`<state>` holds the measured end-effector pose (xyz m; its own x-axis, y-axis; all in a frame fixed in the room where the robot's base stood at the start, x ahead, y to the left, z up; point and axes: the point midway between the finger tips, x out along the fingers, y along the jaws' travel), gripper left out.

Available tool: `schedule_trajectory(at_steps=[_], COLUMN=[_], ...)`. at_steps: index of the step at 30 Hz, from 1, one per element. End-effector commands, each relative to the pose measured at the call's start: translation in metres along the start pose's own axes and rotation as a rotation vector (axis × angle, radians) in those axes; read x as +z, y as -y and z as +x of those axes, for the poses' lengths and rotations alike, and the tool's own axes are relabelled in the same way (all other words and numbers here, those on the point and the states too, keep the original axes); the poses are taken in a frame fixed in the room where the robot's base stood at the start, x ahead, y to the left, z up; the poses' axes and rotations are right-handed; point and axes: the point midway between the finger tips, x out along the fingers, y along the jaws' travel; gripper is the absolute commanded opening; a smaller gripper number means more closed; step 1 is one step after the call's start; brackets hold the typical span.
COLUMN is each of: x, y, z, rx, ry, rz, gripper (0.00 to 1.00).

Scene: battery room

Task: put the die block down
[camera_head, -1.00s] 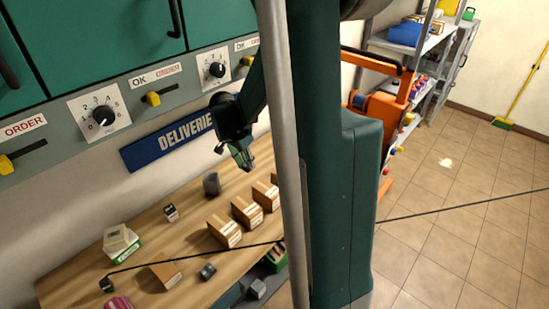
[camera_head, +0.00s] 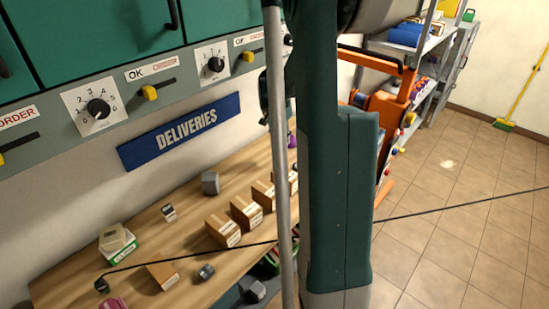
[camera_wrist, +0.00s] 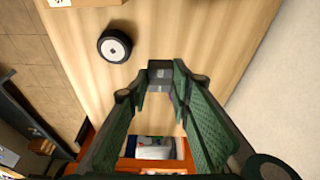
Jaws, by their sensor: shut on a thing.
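My gripper (camera_wrist: 160,82) has its green fingers closing in on a small grey block (camera_wrist: 159,73) at the fingertips in the wrist view. The wooden table top (camera_wrist: 205,35) lies beyond the fingertips. I cannot tell whether the block touches it. In the head view my gripper is hidden behind my column, with the block out of sight.
A black round thing with a white top (camera_wrist: 115,46) stands on the table. Several cardboard boxes (camera_head: 223,231), a grey block (camera_head: 210,183) and a white-green box (camera_head: 118,241) are on the bench (camera_head: 185,240). An orange frame (camera_head: 380,112) stands at the bench's right end.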

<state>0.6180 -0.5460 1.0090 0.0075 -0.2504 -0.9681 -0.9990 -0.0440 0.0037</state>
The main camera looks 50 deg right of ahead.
Motion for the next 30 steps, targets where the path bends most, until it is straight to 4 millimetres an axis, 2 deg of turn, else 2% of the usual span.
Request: schedule_trajectory(at_steps=[9, 18, 24, 30], x=[-0.013, -0.007, -0.001, 0.000], y=[0.025, 0.051, 0.061, 0.064], z=[0.037, 0.065, 0.076, 0.078], rx=[0.003, 0.006, 0.007, 0.008], ry=[-0.006, -0.013, -0.016, -0.017], rz=[0.018, 0.034, 0.042, 0.044], gripper=[0.02, 0.02, 0.02, 0.02])
